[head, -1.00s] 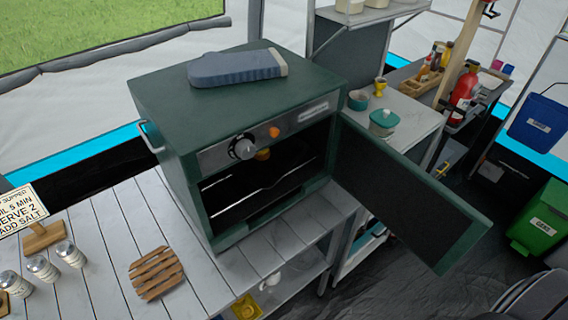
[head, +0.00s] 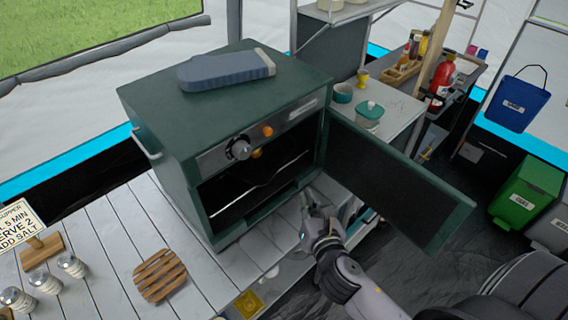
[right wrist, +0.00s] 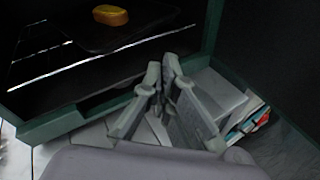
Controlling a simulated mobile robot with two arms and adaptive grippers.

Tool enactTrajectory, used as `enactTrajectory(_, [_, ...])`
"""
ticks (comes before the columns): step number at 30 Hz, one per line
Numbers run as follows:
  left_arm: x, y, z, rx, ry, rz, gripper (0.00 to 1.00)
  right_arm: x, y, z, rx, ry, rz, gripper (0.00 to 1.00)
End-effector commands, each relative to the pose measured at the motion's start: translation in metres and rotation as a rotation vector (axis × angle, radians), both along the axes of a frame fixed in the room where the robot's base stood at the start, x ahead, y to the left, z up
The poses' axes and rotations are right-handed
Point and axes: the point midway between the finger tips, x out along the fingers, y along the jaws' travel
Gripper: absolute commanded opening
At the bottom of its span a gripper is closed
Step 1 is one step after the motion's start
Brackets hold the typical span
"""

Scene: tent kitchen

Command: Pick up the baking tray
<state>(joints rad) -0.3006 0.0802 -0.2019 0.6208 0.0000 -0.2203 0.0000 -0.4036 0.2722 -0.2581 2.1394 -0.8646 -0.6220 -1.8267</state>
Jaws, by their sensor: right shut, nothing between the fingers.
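The dark baking tray (right wrist: 135,38) lies on the wire rack inside the oven, with an orange-yellow loaf-like piece (right wrist: 110,14) on it. In the head view the tray is hard to make out in the dark oven; the orange piece (head: 257,152) shows behind the front frame. The green oven (head: 160,130) stands on the white slatted table with its door (head: 395,185) swung open to the right. My right gripper (head: 309,196) is shut and empty, just outside and below the oven opening's right end, near the door hinge. My left gripper is out of view.
A blue oven mitt (head: 225,70) lies on top of the oven. A wooden slatted trivet (head: 160,275) and several jars stand on the table at lower left. The open door flanks my right arm. A side counter with a teal pot (head: 369,113) stands behind the door.

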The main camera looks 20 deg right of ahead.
Motion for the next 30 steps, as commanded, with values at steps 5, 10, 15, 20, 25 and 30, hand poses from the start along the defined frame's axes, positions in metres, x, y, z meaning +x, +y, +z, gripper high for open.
enactTrajectory(5, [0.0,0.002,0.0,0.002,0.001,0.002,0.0,0.009,0.013,0.011,-0.244,-0.037,0.108,0.0])
enactTrajectory(10, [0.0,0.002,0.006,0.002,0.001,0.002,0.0,0.023,0.014,0.014,-0.286,-0.044,0.125,0.0])
enactTrajectory(15, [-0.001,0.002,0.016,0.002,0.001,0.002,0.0,0.055,0.01,0.016,-0.283,-0.045,0.122,0.0])
enactTrajectory(20, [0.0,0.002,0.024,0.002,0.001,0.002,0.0,0.09,0.007,0.016,-0.281,-0.044,0.121,0.0])
enactTrajectory(25, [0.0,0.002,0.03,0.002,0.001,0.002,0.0,0.122,0.004,0.014,-0.279,-0.042,0.122,0.0])
enactTrajectory(30, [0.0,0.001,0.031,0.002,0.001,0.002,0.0,0.129,0.003,0.003,-0.276,-0.039,0.122,0.0])
